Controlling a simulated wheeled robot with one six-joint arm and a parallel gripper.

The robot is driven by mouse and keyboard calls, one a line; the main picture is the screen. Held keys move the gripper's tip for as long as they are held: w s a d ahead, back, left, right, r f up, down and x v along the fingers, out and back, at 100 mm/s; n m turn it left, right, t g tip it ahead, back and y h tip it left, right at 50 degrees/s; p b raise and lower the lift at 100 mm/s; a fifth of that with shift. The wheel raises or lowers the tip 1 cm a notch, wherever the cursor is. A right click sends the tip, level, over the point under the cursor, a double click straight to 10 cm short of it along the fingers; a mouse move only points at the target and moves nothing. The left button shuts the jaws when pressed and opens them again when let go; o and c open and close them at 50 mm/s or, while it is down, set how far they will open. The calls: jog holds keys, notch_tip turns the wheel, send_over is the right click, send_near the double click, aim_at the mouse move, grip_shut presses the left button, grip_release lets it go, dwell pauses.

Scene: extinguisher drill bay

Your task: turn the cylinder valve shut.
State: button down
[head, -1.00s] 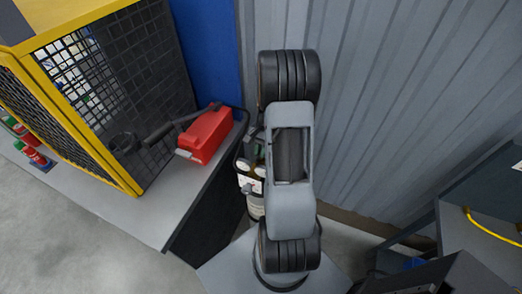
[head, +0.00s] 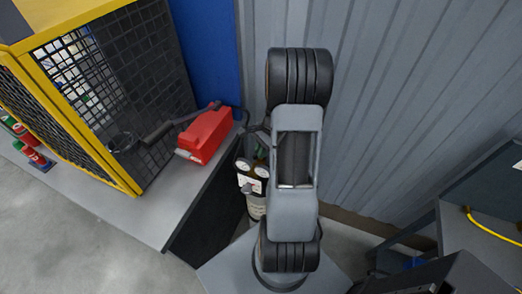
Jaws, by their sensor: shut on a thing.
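The gas cylinder (head: 255,206) stands upright in the gap between the bench end and my arm in the head view. The valve cannot be made out behind the arm. My gripper is hidden behind the arm, so its hold on the valve does not show.
A red box (head: 206,135) with a black handle lies on the grey bench (head: 150,218), left of the cylinder. A corrugated wall (head: 410,90) closes the back. A dark bench (head: 480,235) with a yellow hose is at right.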

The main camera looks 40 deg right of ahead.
jog(key=m+t, duration=0.1)
jog(key=m, duration=0.1)
jog(key=m+t, duration=0.1)
jog(key=m, duration=0.2)
jog(key=shift+s+m+h, duration=0.1)
jog(key=shift+m+h, duration=0.2)
jog(key=shift+h, duration=0.1)
jog(key=m, duration=0.2)
jog(key=m+t+h+p, duration=0.1)
jog(key=m, duration=0.2)
jog(key=shift+a+m+t+h, duration=0.1)
jog(key=shift+m+t+h, duration=0.2)
jog(key=shift+m, duration=0.3)
jog(key=c, duration=1.2)
grip_release()
jog(key=shift+o, duration=0.2)
jog(key=p+v, duration=0.2)
jog(key=v, duration=1.2)
jog(key=shift+a, duration=0.1)
